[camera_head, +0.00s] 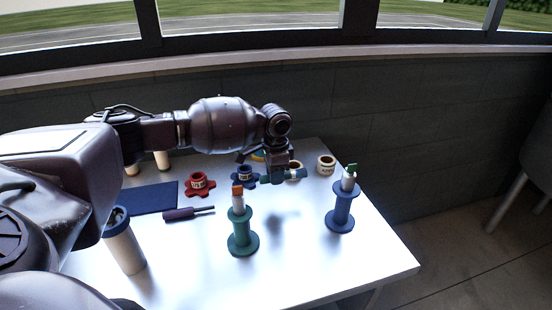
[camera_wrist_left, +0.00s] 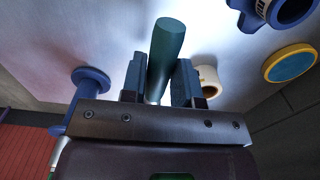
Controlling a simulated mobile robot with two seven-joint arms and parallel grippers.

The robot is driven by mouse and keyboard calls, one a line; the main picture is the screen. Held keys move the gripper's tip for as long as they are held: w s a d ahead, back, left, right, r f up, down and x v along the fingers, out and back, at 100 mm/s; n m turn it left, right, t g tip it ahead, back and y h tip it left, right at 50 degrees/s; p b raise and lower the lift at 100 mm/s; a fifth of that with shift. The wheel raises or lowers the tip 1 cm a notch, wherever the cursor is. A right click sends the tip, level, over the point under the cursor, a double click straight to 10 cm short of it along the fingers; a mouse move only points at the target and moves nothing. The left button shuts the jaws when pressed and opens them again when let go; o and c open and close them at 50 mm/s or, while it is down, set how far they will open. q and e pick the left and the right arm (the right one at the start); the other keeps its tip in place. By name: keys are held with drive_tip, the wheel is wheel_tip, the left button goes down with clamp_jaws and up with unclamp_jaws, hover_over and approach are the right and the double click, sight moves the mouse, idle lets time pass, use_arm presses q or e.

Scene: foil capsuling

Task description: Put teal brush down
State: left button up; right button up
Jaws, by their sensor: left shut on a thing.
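My left gripper (camera_head: 286,176) is over the far part of the white table, shut on the teal brush (camera_head: 303,174). In the left wrist view the brush's teal handle (camera_wrist_left: 168,45) stands out between the two fingers of the left gripper (camera_wrist_left: 160,85). In the head view the brush lies roughly level across the fingers, apparently above the table; the exact gap is unclear. The brush's other end is hidden by the gripper. My right gripper is not in view.
A teal spool (camera_head: 243,240) and a blue spool (camera_head: 341,212) stand upright nearer the front. A red lobed holder (camera_head: 199,188), a blue lobed holder (camera_head: 243,179), a cream cup (camera_head: 326,165), a purple-handled tool (camera_head: 180,214) and a blue mat (camera_head: 153,199) surround open table. The front right is clear.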

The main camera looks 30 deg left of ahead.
sight(275, 202)
use_arm(q)
wheel_tip(275, 202, down, 6)
drive_tip(key=shift+f, duration=0.95)
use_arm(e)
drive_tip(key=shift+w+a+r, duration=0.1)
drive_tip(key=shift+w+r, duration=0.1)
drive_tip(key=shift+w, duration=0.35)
use_arm(q)
drive_tip(key=o, duration=0.9)
